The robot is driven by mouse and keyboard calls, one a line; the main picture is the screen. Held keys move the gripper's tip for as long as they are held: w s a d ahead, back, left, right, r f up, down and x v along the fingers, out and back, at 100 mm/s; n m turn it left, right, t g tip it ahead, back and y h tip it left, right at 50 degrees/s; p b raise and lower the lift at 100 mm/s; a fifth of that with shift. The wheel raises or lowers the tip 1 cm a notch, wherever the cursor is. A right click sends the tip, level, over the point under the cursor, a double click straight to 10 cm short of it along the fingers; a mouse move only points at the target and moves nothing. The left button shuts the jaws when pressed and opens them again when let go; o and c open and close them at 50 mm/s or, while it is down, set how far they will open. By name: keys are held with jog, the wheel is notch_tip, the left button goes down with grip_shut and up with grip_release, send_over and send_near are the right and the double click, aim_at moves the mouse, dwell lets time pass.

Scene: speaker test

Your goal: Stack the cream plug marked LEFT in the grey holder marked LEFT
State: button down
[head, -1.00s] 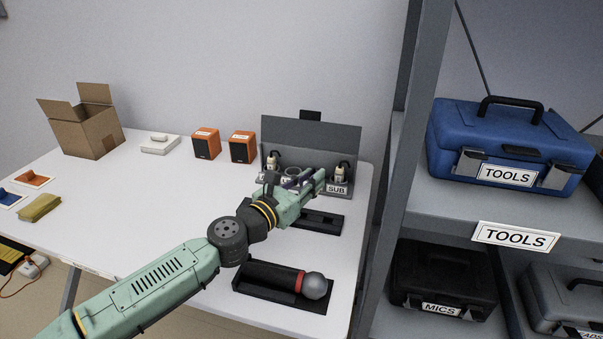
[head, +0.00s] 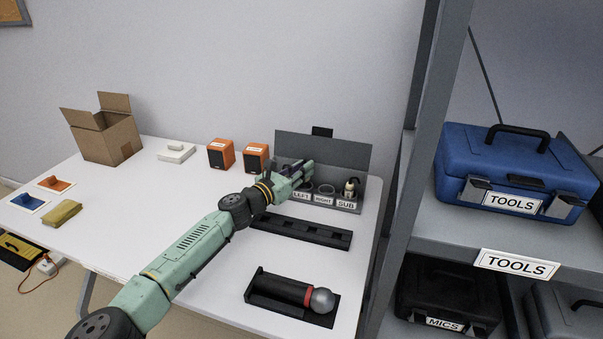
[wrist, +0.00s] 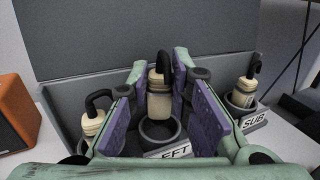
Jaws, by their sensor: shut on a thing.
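My gripper (head: 303,172) reaches over the holder rack at the back right of the table. In the wrist view its purple-padded fingers (wrist: 162,90) are shut on a cream plug (wrist: 159,98) with a black hook-shaped top. The LEFT label (head: 301,196) shows in the head view, where the gripper hides the held plug. No marking on this plug is readable.
Another cream plug (wrist: 93,121) stands left of the left finger. A third plug (wrist: 245,92) stands in the SUB holder (head: 346,204). Orange speakers (head: 221,153) stand left of the rack. A black tray (head: 303,231) lies in front.

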notch_tip(320, 180, down, 2)
jog(key=shift+f+p, duration=0.1)
jog(key=shift+p, duration=0.2)
jog(key=shift+f, duration=0.1)
jog(key=shift+f+b, duration=0.4)
jog(key=shift+b, duration=0.2)
jog(key=c, duration=1.5)
grip_release()
jog(key=shift+o, duration=0.2)
jog(key=shift+r, duration=0.2)
